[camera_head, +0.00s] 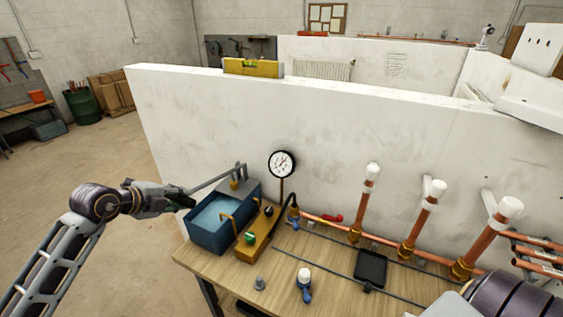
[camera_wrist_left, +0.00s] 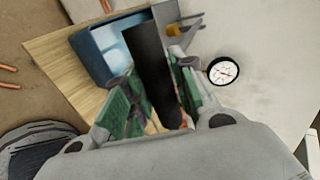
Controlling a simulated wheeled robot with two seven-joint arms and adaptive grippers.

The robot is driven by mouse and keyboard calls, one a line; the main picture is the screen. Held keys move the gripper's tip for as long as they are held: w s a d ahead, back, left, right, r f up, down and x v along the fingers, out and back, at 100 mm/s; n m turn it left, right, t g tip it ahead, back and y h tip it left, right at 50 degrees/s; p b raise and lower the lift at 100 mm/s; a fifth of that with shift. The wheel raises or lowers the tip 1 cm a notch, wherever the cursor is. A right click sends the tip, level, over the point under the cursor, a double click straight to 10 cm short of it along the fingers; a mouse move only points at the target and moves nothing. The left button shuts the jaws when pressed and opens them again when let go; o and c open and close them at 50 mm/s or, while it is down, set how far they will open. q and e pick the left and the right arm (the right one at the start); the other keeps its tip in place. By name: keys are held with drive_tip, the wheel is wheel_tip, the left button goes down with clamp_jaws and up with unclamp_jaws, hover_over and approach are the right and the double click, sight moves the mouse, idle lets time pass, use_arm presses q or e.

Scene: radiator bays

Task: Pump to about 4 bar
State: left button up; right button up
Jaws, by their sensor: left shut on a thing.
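The test pump stands at the left end of the wooden bench, with a blue water tank (camera_head: 207,236) and a brass block (camera_head: 258,238) beside it. Its lever handle (camera_head: 212,180) reaches out to the left, sloping slightly down. My left gripper (camera_head: 180,197) is shut on the handle's end; in the left wrist view the black grip (camera_wrist_left: 153,72) lies between its green-padded fingers (camera_wrist_left: 150,108). The round white pressure gauge (camera_head: 282,164) stands upright behind the block and also shows in the left wrist view (camera_wrist_left: 222,71). Its scale is too small to read. My right gripper is out of view.
Copper pipes with white caps (camera_head: 372,168) rise from the bench (camera_head: 330,272) on the right. A black tray (camera_head: 371,268) and a blue-handled valve (camera_head: 305,284) lie at its front. A white wall (camera_head: 205,120) stands close behind; a yellow level (camera_head: 253,68) rests on it.

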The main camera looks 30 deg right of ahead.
use_arm(q)
drive_tip(key=shift+d+r+p, duration=0.1)
drive_tip(key=shift+r+p, duration=0.35)
drive_tip(key=shift+w+d+r+g+y+p, duration=0.1)
drive_tip(key=shift+d+r+g+y+p, duration=0.1)
drive_tip(key=shift+r+p, duration=0.4)
drive_tip(key=shift+w+d+r+g+y+p, duration=0.1)
drive_tip(key=shift+r+y+p, duration=0.2)
drive_tip(key=shift+p, duration=0.5)
drive_tip(key=shift+w+d+r+p, duration=0.1)
drive_tip(key=shift+d+r+p, duration=0.05)
drive_tip(key=shift+r+p, duration=0.6)
drive_tip(key=shift+f, duration=0.15)
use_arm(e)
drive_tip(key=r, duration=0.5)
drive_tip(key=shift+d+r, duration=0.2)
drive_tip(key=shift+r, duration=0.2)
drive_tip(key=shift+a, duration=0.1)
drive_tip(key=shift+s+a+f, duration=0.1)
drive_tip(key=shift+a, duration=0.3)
use_arm(q)
drive_tip(key=shift+f, duration=0.1)
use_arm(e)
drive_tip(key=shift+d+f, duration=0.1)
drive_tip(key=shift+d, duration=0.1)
